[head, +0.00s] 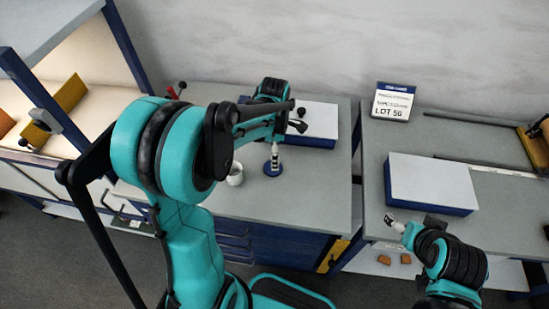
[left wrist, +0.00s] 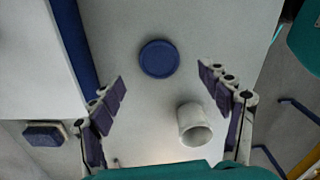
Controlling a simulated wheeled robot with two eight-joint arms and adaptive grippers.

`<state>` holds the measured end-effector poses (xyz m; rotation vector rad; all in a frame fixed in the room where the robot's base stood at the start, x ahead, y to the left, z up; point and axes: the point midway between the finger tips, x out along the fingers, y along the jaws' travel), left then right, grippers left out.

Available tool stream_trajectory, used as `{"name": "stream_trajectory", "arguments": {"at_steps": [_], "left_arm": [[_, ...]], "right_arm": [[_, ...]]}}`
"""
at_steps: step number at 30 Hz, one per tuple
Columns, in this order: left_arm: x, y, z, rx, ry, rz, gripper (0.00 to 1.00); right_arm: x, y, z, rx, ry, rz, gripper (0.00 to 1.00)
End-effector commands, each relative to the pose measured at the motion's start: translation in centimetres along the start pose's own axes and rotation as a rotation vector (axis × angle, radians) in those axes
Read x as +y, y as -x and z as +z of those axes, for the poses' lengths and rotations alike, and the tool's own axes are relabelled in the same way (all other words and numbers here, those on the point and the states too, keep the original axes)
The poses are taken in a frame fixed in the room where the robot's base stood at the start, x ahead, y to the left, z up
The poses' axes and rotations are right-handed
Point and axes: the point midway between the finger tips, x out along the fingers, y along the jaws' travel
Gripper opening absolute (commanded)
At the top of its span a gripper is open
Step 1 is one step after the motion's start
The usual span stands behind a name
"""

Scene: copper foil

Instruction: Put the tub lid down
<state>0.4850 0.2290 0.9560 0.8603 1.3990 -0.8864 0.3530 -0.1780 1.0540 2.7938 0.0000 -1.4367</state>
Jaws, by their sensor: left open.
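The round blue tub lid (left wrist: 159,58) lies flat on the grey bench top in the left wrist view. In the head view the lid (head: 272,171) shows below my left gripper (head: 275,152). In the left wrist view the left gripper (left wrist: 161,76) is open, its fingers wide apart with nothing between them; the lid is just beyond the fingertips.
A white-topped blue box (head: 315,122) stands behind the lid, close to my left arm. Another white-topped blue box (head: 430,182) is on the right bench, with a LOT 56 sign (head: 393,102) behind it. A gap separates the benches.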

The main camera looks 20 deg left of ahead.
Motion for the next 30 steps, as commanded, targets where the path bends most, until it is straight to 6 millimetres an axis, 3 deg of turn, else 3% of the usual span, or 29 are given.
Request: {"name": "stream_trajectory", "arguments": {"at_steps": [1, 6, 12, 16, 24, 30], "left_arm": [[0.0, 1.6, 0.0, 0.0, 0.0, 0.0, 0.78], [0.0, 4.7, 0.0, 0.0, 0.0, 0.0, 0.78], [-0.1, 6.5, 0.0, -0.001, -0.011, 0.003, 0.78], [-1.2, 7.7, 0.0, -0.011, -0.137, 0.043, 0.78], [-6.7, 11.1, -0.3, 0.012, -0.822, 0.271, 0.78], [-10.8, 12.1, -0.7, 0.138, -1.364, 0.459, 0.78]], "right_arm": [[0.0, 0.6, -0.4, 0.0, 0.0, 0.0, 0.77], [0.0, 1.3, -0.9, 0.0, 0.0, 0.0, 0.77], [0.0, 1.6, -1.1, 0.0, 0.0, 0.0, 0.77], [0.0, 1.6, -1.1, 0.0, 0.0, 0.0, 0.77], [0.0, 1.6, -1.1, 0.0, 0.0, 0.0, 0.77], [0.0, 1.6, -1.1, 0.0, 0.0, 0.0, 0.77]]}}
